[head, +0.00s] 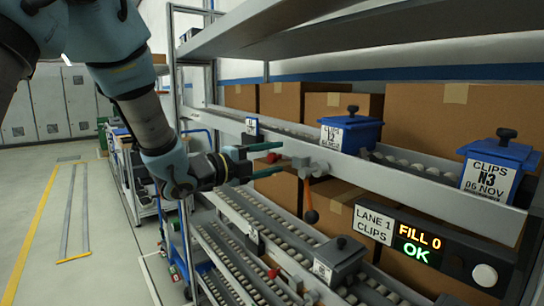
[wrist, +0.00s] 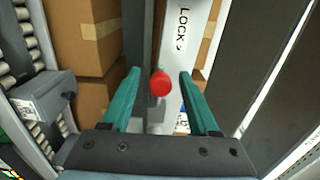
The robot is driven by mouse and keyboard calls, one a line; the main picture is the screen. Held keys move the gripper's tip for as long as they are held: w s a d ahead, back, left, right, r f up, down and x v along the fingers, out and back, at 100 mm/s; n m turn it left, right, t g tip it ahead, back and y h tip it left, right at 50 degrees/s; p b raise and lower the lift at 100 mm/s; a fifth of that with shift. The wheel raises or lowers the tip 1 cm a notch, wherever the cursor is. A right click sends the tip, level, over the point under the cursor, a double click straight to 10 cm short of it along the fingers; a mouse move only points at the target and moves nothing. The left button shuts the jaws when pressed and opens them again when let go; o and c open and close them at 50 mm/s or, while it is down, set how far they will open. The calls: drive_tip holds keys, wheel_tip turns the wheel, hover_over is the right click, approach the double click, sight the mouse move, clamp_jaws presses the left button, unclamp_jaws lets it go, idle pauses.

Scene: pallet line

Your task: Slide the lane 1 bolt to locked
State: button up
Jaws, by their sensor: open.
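The red bolt knob (wrist: 160,83) stands between my two green fingers in the wrist view, with a gap on either side. It also shows small and red in the head view (head: 271,158). A white label reading LOCK (wrist: 184,28) is on the pale rail beyond the knob. My gripper (head: 280,158) is open at the front rail of the shelf; its fingers also show in the wrist view (wrist: 159,73). It does not appear to touch the knob. The bolt's rod is mostly hidden, and I cannot tell its position.
A grey bracket (head: 304,165) with an orange lever and dark ball (head: 311,215) is just right of my gripper. Roller lanes (head: 240,235) run below. Blue bins (head: 349,132) sit on the shelf. A LANE 1 CLIPS sign (head: 373,225) is beside a panel reading FILL 0 OK (head: 418,245).

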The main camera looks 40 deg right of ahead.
clamp_jaws()
idle(0.4)
idle(1.0)
